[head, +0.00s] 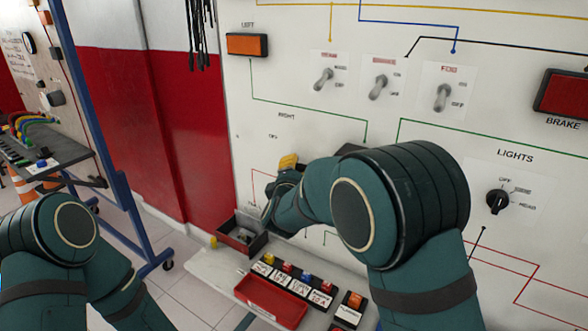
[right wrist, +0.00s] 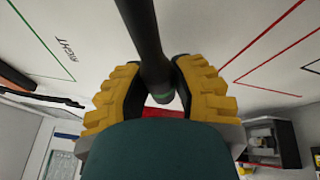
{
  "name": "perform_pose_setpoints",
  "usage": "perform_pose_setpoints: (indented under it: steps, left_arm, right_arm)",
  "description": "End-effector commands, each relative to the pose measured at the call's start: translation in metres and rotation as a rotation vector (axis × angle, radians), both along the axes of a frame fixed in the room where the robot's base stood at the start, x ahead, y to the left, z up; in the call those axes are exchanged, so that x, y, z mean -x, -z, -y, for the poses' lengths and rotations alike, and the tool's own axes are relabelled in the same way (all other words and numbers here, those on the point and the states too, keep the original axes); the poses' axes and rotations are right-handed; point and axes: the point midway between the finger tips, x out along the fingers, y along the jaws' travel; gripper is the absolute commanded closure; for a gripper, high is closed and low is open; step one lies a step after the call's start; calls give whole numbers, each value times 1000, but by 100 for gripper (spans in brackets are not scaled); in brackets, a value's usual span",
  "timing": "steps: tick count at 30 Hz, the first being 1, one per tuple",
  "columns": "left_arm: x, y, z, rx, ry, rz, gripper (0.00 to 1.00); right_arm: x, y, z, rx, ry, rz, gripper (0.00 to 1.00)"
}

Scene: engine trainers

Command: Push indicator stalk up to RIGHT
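The indicator stalk (right wrist: 150,45) is a thick dark rod in the right wrist view. It comes in from the top and its end lies between the fingers. In the head view my right arm hides it. My right gripper (right wrist: 162,85) has yellow ribbed fingers with dark pads, closed in on both sides of the stalk near its end. In the head view only a yellow fingertip of the right gripper (head: 287,161) shows, beside the panel below the RIGHT label (head: 286,116). The LEFT lamp (head: 247,45) is orange. My left gripper is out of view; only left arm links show.
The white panel (head: 300,25) carries several toggle switches (head: 378,87), a LIGHTS knob (head: 498,202) and a red BRAKE lamp (head: 562,95). Below are a red tray (head: 271,301), a row of labelled buttons and a dark bin (head: 240,238). A blue post (head: 98,130) stands left.

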Motion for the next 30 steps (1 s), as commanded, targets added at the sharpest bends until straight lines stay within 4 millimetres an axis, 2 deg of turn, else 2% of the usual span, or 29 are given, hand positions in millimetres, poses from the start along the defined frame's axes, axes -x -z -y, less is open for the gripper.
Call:
perform_pose_setpoints:
  steps: [10, 16, 30]
  left_arm:
    - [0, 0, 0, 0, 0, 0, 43]
    - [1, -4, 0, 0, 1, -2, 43]
    - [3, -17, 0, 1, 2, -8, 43]
  right_arm:
    - [0, -1, 0, -4, -1, 3, 100]
    - [-2, -8, -2, -42, -1, 31, 100]
    - [-5, -54, -7, -316, -1, 233, 100]
